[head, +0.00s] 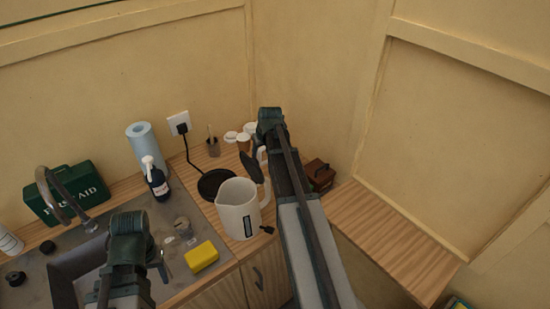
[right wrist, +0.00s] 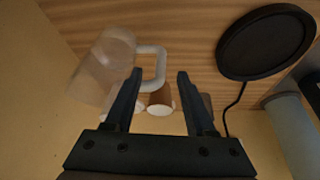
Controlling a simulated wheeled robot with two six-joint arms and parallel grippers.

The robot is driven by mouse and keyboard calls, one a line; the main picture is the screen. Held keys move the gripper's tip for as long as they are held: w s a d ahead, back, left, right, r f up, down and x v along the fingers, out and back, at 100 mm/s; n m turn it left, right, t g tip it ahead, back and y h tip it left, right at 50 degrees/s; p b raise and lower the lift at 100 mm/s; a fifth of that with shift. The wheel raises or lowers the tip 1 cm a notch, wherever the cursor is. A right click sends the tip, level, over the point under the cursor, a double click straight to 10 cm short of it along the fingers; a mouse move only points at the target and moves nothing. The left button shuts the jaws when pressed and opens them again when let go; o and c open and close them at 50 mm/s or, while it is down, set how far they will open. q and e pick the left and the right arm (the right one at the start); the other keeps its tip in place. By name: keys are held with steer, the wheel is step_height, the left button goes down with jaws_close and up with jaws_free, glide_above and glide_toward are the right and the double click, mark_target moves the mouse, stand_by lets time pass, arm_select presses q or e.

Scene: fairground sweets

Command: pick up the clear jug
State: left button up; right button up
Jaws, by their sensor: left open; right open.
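The clear jug (right wrist: 103,65) is a see-through, pale jug with a whitish loop handle (right wrist: 152,65), at the upper left of the right wrist view. In the head view it is mostly or wholly hidden behind my right arm. My right gripper (right wrist: 160,72) is open and empty. The jug's handle shows between its two fingers in the picture, nearer the left finger; I cannot tell whether it is within their reach. My left gripper (head: 134,275) is open at the lower left of the head view, over the sink's front, partly hidden by my own arm.
A white kettle (head: 238,212) stands left of my right arm, with its black base (head: 215,183) behind it. Paper cups (head: 243,141) stand near the wall. A soap bottle (head: 156,180), yellow sponge (head: 202,256) and brown box (head: 319,174) are nearby. The right-hand counter (head: 395,240) is clear.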

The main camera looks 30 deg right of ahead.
mark_target(260, 156)
arm_select(q)
steer(key=shift+f, duration=0.3)
arm_select(e)
steer(key=shift+w+f, duration=0.1)
steer(key=shift+f, duration=0.15)
arm_select(q)
step_height(260, 156, down, 5)
steer(key=b, duration=0.5)
steer(key=shift+f, duration=0.1)
arm_select(e)
steer(key=x, duration=0.5)
steer(key=shift+f, duration=0.3)
steer(key=shift+r, duration=0.1)
jaws_close()
